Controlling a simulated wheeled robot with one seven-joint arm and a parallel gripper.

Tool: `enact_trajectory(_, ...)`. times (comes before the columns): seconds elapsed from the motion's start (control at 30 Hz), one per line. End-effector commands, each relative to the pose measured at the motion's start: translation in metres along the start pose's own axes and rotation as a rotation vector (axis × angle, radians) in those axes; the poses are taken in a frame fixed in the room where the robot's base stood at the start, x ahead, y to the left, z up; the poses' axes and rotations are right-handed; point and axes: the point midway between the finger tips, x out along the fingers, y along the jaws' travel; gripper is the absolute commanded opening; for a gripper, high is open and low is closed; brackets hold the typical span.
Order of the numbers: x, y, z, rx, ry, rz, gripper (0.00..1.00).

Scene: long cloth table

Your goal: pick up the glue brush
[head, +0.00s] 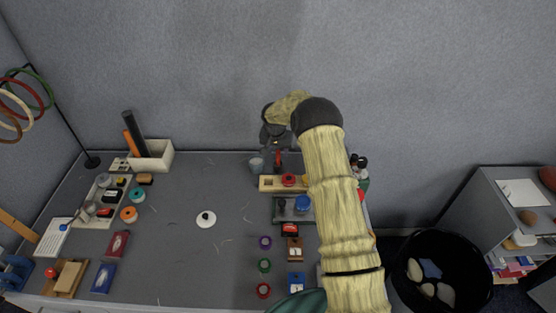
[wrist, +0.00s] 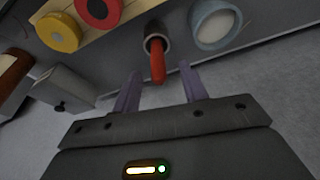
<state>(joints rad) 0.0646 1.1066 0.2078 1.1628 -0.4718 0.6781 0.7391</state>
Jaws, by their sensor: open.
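The glue brush shows as a red handle (wrist: 157,62) standing up out of a small dark round holder (wrist: 153,40) in the wrist view. Its lower end is hidden inside the holder. In the head view the red handle (head: 278,158) shows just under my gripper (head: 277,146), at the back of the table. In the wrist view my gripper (wrist: 160,84) is open, with one pale purple finger on each side of the handle's line. The handle's tip reaches toward the gap between the fingertips. I see no finger touching it.
A whitish cup (wrist: 215,25) stands close beside the holder; it also shows in the head view (head: 256,164). A wooden block (head: 268,184) with red and yellow round pieces is in front. The grey wall (head: 210,80) rises close behind. The table's middle is mostly clear around a white disc (head: 206,219).

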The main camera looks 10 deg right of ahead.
Motion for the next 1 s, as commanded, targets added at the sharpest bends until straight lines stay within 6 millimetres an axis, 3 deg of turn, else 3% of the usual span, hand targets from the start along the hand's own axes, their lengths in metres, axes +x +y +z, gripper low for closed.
enact_trajectory(0.3,0.034,0.001,0.002,0.0,-0.001,0.001,0.43)
enact_trajectory(0.87,0.036,0.001,0.003,0.0,-0.001,0.001,0.43)
enact_trajectory(1.0,0.036,0.001,0.003,0.0,-0.001,0.001,0.16)
